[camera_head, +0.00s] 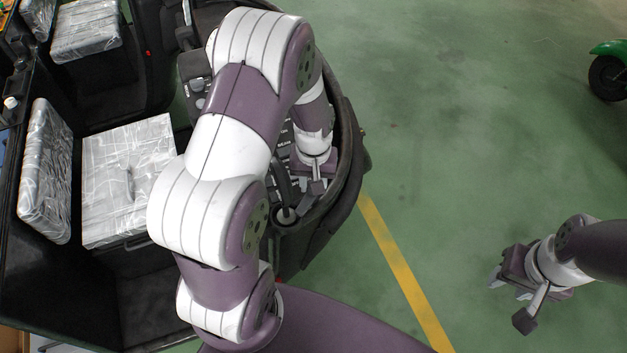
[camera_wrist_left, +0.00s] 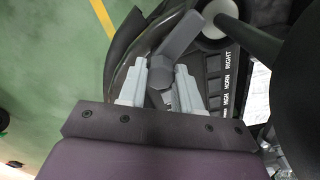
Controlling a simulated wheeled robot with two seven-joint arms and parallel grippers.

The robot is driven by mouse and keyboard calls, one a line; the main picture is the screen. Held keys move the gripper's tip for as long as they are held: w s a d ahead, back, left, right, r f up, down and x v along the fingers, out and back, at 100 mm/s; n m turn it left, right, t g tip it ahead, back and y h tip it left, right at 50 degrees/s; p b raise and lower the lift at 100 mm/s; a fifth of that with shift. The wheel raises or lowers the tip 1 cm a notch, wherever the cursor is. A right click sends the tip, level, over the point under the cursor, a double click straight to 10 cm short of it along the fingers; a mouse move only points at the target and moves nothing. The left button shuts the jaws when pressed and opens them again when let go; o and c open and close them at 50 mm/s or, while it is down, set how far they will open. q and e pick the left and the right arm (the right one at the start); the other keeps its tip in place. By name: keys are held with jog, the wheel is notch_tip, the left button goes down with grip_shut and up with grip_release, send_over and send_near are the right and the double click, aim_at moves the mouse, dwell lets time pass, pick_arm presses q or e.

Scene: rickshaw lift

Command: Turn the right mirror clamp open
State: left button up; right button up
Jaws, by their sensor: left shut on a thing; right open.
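My left gripper (camera_head: 314,187) reaches down over the rickshaw's dark front panel. In the left wrist view its two light grey fingers (camera_wrist_left: 161,72) are shut on a dark grey angled lever, which looks like the right mirror clamp (camera_wrist_left: 181,40). The clamp's lower end lies between the fingers and its arm slants up to the right. In the head view the clamp is mostly hidden by my arm and gripper. My right gripper (camera_head: 508,284) is open and empty over the green floor at the right.
Labelled buttons (camera_wrist_left: 214,85) line the panel beside the clamp. A round knob (camera_head: 285,214) stands near my left gripper. Plastic-wrapped seats (camera_head: 120,170) are at the left. Open floor (camera_head: 470,130) with a yellow line (camera_head: 400,270) lies right. A green vehicle's wheel (camera_head: 608,76) shows far right.

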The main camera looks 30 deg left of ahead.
pick_arm(q)
jog(key=n, duration=0.7)
jog(key=shift+w+r, duration=0.1)
jog(key=n, duration=0.3)
jog(key=shift+n, duration=2.3)
jog(key=o, duration=1)
jog(key=shift+o, duration=0.2)
